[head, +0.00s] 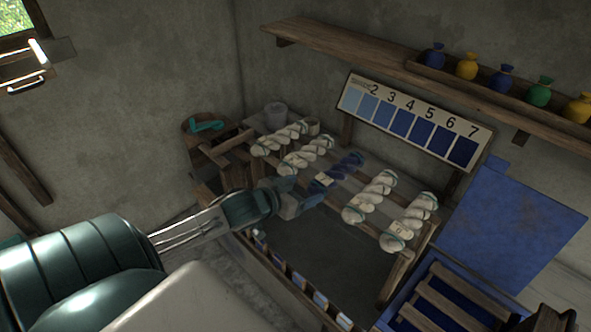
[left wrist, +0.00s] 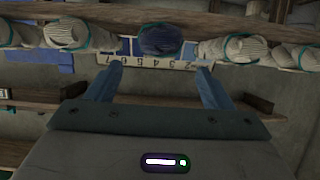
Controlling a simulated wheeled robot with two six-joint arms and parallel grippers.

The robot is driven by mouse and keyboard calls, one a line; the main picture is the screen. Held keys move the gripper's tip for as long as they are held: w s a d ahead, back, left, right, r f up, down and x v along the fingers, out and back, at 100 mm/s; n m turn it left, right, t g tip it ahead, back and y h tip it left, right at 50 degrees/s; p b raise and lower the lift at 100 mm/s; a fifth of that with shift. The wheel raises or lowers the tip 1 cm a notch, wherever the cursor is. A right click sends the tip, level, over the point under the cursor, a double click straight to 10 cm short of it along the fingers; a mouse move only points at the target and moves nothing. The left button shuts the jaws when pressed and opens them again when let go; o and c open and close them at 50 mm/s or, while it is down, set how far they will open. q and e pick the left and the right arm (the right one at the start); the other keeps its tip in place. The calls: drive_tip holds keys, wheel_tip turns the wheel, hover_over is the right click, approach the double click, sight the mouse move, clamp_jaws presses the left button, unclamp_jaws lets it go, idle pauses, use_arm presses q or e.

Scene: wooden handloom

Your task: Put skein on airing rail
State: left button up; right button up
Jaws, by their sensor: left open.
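A dark blue twisted skein (head: 337,171) lies in the middle of a row on a wooden rack, with two white skeins on each side. In the left wrist view the blue skein (left wrist: 160,41) shows ahead, roughly centred between the fingers. My left gripper (head: 292,196) is open and empty, its fingers at the near end of the blue skein. I cannot tell whether they touch it. A wooden rail (left wrist: 110,18) runs along the row in the wrist view. I cannot tell which bar is the airing rail. My right gripper is not clearly seen.
A blue shade board (head: 415,122) with numbers stands behind the rack. A wall shelf (head: 340,52) holds several coloured jars. A wooden bucket (head: 200,150) stands at the rack's left end. A blue panel (head: 510,225) and slatted blue crate (head: 440,300) are at right.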

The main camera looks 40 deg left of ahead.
use_arm(q)
drive_tip(key=shift+v, duration=1.15)
use_arm(e)
drive_tip(key=shift+d+r, duration=0.1)
drive_tip(key=shift+d, duration=0.1)
drive_tip(key=shift+d, duration=0.1)
drive_tip(key=shift+a, duration=0.2)
